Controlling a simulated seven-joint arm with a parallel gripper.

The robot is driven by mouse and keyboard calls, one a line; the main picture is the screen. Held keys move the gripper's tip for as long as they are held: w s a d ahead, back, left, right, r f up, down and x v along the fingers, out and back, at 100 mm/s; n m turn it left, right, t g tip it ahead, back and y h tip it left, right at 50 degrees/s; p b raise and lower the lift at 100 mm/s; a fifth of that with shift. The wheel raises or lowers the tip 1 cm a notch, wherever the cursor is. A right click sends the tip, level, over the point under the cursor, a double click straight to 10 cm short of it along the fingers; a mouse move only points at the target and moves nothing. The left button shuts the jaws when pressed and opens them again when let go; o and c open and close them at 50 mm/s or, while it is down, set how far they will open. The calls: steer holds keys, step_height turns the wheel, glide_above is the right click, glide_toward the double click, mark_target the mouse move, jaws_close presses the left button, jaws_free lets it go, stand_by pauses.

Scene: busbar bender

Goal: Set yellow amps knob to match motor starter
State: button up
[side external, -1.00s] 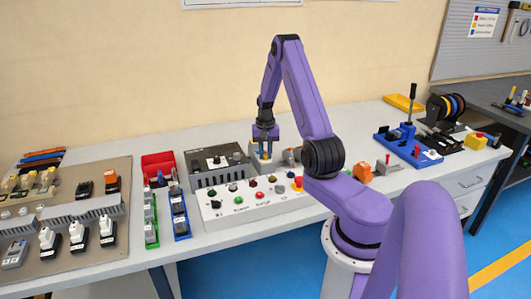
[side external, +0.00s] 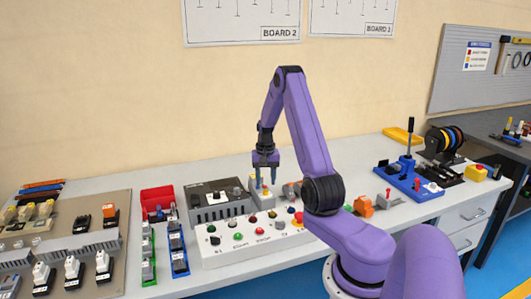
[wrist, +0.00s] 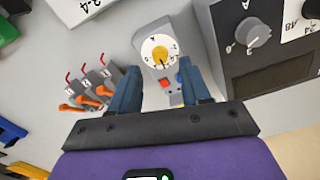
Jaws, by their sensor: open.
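The motor starter, a narrow grey unit with a white dial (wrist: 150,38), is in the wrist view, between and just beyond my fingertips. Its yellow amps knob (wrist: 160,54) sits in the middle of the marked dial; the setting is too small to read surely. My gripper (wrist: 164,82) is open, with one finger on each side of the starter's lower part, and holds nothing. In the side view my gripper (side external: 265,181) points down over the starter, which is mostly hidden behind the fingers.
A dark grey box with a grey knob (wrist: 257,32) stands close on the right in the wrist view. The white button panel (side external: 225,257) lies in front in the side view.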

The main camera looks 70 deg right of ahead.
mark_target(266, 190)
step_height(266, 190, up, 14)
steer(key=shift+f, duration=0.15)
stand_by(0.5)
steer(key=w+a+r+n, duration=0.1)
steer(key=w+a+n, duration=0.15)
steer(key=a, duration=0.55)
steer(key=w+a+n, duration=0.2)
steer(key=a+n, duration=0.1)
steer(key=a, duration=0.4)
steer(key=s+a+n, duration=0.3)
steer(key=a+n, duration=0.3)
steer(key=a, duration=0.8)
steer(key=s+a+n, duration=0.7)
steer(key=s+a, duration=0.4)
steer(key=s+a+f+n, duration=0.1)
steer(key=s+n, duration=0.5)
steer(key=s, duration=0.7)
